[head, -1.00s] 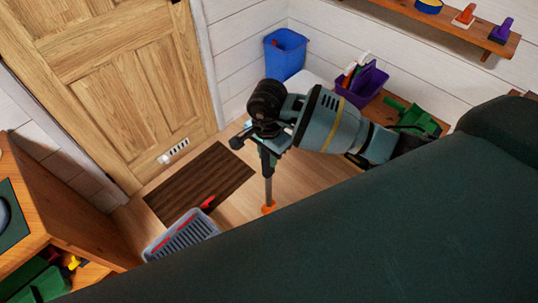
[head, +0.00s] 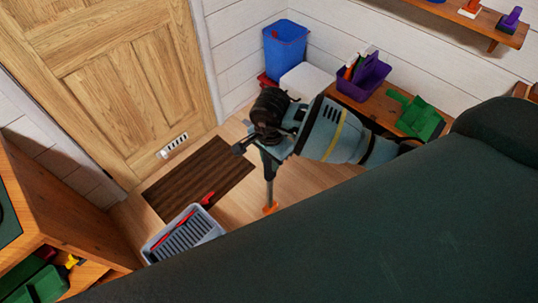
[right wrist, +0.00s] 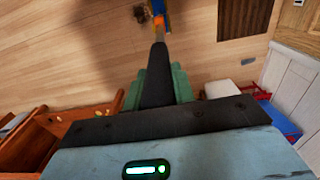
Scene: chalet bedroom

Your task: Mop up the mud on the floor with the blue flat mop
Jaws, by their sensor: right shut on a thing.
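My right gripper (head: 268,158) is shut on the grey pole of the mop (head: 270,187), which points down toward the wood floor. An orange part (head: 270,208) shows low on the pole in the head view; the large dark green form in front hides what lies below it. In the right wrist view the mop (right wrist: 160,25) runs away from my right gripper (right wrist: 158,82) to a blue and orange part at the top edge, where it is cut off. A small dark shape lies beside it there; I cannot tell whether it is mud. My left gripper is out of view.
A brown doormat (head: 200,178) lies before the wooden door (head: 100,85). A grey basket (head: 185,234) with red items stands near it. A blue bin (head: 285,50), white box (head: 304,80) and purple caddy (head: 363,78) line the wall. Floor around the pole looks clear.

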